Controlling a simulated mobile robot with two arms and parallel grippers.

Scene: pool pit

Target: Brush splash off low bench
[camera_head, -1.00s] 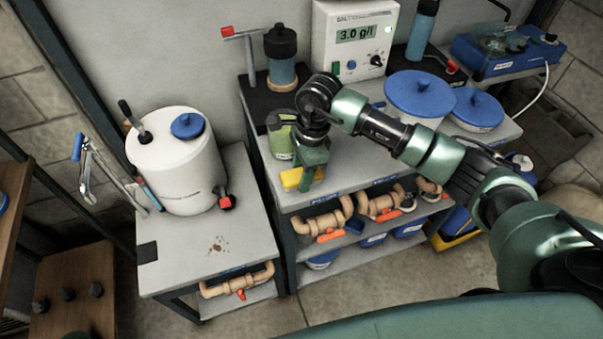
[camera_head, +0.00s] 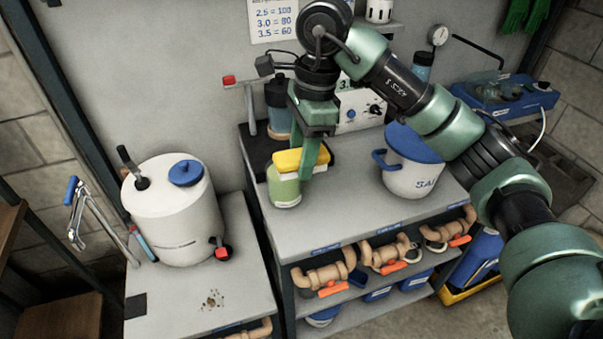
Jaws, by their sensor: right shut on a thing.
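The splash (camera_head: 212,299) is a small scatter of brown specks on the grey top of the low bench (camera_head: 170,310), near its front. My right gripper (camera_head: 303,158) is shut on a yellow block (camera_head: 299,160), which looks like a sponge or brush; its underside is hard to make out. My left gripper is not in view.
A white tank (camera_head: 172,212) with a blue lid and a red-ended tap stands at the back of the low bench. A white tub (camera_head: 411,165) with a blue lid stands on the higher bench. Pipes with orange-handled valves (camera_head: 330,280) fill the shelf below.

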